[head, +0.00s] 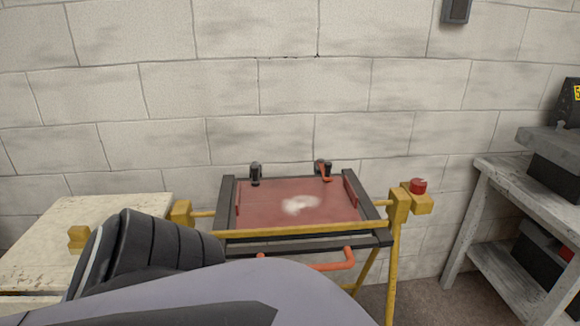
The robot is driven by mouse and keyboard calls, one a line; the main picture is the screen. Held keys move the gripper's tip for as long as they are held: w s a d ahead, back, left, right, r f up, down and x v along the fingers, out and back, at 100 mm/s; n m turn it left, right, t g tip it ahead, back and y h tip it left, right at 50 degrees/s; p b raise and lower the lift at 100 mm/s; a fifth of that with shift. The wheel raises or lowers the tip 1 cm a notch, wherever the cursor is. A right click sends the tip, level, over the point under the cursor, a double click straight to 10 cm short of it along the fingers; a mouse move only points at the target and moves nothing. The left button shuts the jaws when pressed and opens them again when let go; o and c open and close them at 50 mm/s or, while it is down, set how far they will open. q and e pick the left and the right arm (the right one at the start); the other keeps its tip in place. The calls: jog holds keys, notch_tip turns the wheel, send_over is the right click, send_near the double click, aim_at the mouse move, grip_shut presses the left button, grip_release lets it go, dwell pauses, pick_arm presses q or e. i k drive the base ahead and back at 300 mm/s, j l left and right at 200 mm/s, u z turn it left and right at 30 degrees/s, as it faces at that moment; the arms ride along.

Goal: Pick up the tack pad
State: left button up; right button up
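No thing in the head view can be told for certain as the tack pad. A small yellow block (78,237) is at the right part of the pale worktop on the left, partly behind my arm; I cannot tell if it is the pad or a bench part. A whitish patch (300,205) shows on the red panel (262,208); I cannot tell if it is a mark or a thing lying there. The panel lies in the dark frame of the yellow bench. My arm fills the lower left and centre. Neither gripper shows.
The pale worktop (60,225) on the left is mostly bare. The yellow bench (397,235) has dark clamps at the back and an orange handle (335,265) in front. A grey shelf (480,190) with dark cases stands right. A block wall closes the back.

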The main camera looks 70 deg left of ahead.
aim_at(79, 236)
jog(key=l+u, duration=0.1)
jog(key=u, duration=3.35)
jog(key=j+z, duration=0.1)
jog(key=z, duration=0.3)
jog(key=j+z, duration=0.15)
jog(key=z, duration=0.3)
jog(key=j+z, duration=0.2)
jog(key=z, duration=0.2)
jog(key=j+z, duration=0.6)
jog(key=j, duration=0.1)
